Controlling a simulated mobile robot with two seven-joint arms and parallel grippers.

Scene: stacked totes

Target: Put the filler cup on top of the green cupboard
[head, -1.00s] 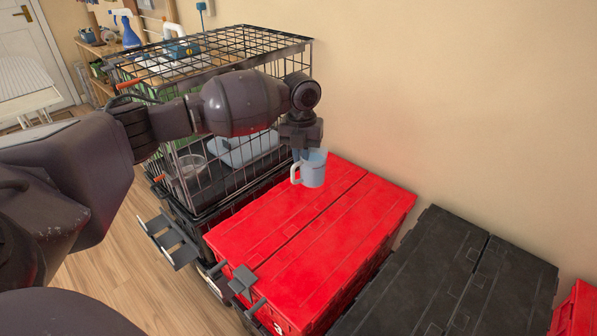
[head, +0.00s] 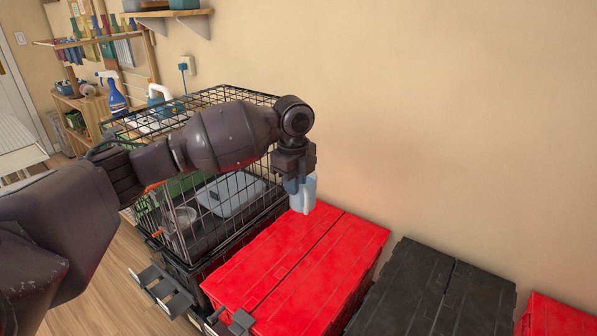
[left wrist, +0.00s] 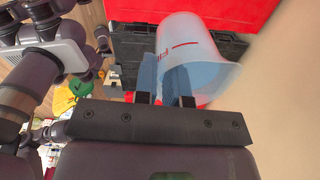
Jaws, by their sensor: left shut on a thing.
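The filler cup (head: 310,193) is pale blue and translucent. In the left wrist view the cup (left wrist: 205,55) shows red lettering, partly hidden by the fingers. My left gripper (head: 296,180) is shut on the cup's side and holds it over the back of the red tote. The fingers of this gripper (left wrist: 165,85) also show in the left wrist view. A green surface (head: 180,188) shows behind the wire cage; I cannot tell whether it belongs to the green cupboard. I cannot make out my right gripper.
A black wire cage (head: 215,97) stands left of the red tote (head: 300,275). A spray bottle (head: 116,98) and a white-handled bottle (head: 160,98) show around its top. A dark tote (head: 435,290) stands to the right. The wall is close behind; the space above the totes is clear.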

